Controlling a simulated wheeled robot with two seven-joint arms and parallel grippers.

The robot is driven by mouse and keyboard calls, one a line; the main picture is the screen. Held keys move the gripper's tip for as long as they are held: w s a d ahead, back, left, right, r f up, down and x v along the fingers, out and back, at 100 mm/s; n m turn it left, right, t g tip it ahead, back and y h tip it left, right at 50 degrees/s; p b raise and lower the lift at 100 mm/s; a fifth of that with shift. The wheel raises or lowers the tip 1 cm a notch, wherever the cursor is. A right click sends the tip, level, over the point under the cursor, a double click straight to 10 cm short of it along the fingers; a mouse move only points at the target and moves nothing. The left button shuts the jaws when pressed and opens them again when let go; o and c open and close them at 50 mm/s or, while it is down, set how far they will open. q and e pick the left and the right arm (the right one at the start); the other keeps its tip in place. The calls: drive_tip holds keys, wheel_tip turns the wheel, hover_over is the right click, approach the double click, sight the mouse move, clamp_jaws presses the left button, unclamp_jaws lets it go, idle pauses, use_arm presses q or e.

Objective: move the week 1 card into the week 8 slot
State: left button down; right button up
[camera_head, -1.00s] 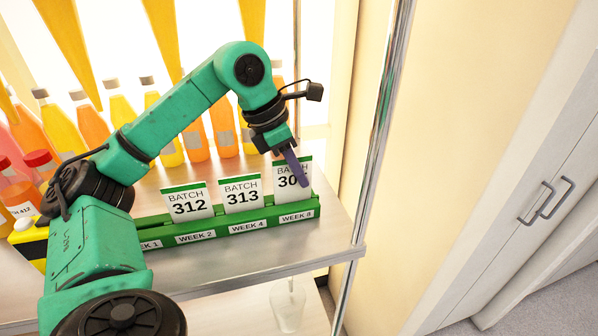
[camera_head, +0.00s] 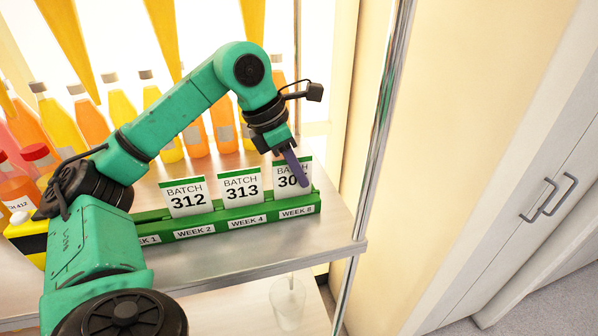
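The green card rack (camera_head: 268,218) stands on the shelf with labels for week 1, week 2, week 4 and week 8. A white card with a green top, reading BATCH 30 with its last digit covered (camera_head: 285,181), stands upright at the week 8 slot (camera_head: 297,212). Its lower edge is behind the rack's front wall. My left gripper (camera_head: 297,170) is at this card, a purple finger across its face; it appears shut on it. The batch 312 card (camera_head: 187,198) is in week 2, the batch 313 card (camera_head: 241,189) in week 4. My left arm partly hides week 1. My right gripper is out of view.
Several juice bottles (camera_head: 122,105) stand behind the rack. A metal post (camera_head: 377,130) rises right of the rack by the shelf edge. A clear glass (camera_head: 287,302) stands below. A yellow and black object (camera_head: 28,243) is at the left.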

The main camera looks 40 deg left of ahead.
use_arm(q)
drive_tip(key=shift+f, duration=0.15)
drive_tip(key=c, duration=1)
unclamp_jaws()
drive_tip(key=p+v, duration=0.1)
drive_tip(key=v, duration=0.7)
drive_tip(key=shift+w+r, duration=0.15)
drive_tip(key=shift+r, duration=0.15)
drive_tip(key=p+v, duration=0.2)
drive_tip(key=v, duration=0.1)
drive_tip(key=p+v, duration=0.2)
drive_tip(key=v, duration=0.1)
drive_tip(key=shift+s+p, duration=0.3)
